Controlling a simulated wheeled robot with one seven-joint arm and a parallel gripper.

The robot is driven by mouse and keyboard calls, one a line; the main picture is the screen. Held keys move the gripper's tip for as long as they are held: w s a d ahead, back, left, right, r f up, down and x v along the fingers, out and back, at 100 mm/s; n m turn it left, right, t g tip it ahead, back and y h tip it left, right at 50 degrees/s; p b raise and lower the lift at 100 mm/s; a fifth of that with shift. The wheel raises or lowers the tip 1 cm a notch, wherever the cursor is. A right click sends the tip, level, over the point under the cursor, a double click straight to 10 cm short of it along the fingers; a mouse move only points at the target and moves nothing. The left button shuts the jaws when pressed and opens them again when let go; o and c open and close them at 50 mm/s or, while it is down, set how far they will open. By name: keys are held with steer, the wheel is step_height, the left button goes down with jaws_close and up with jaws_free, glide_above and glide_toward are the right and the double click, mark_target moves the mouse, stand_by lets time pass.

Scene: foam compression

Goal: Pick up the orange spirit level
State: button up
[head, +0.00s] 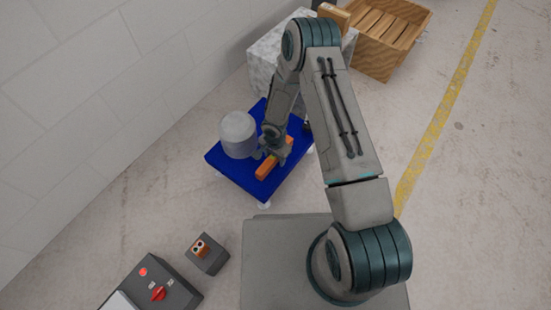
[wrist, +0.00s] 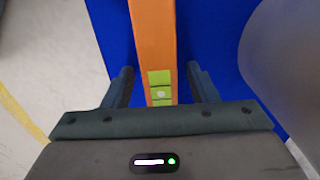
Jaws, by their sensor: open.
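The orange spirit level (head: 266,167) lies on a blue platform (head: 237,181). In the wrist view the level (wrist: 153,35) runs up the picture and shows a green vial section near its lower end. My gripper (head: 272,155) is at the level, partly hiding its middle in the head view. In the wrist view my gripper (wrist: 163,80) is open, with one finger on each side of the level. Blue surface shows between the level and each finger, so they look apart from it.
A grey cylinder (head: 238,134) stands on the platform just left of my gripper; it also fills the right of the wrist view (wrist: 285,55). A pale block (head: 268,55) and a wooden crate (head: 388,40) stand behind. Control boxes (head: 150,285) sit at the lower left.

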jaws_close()
steer(key=shift+r, duration=0.1)
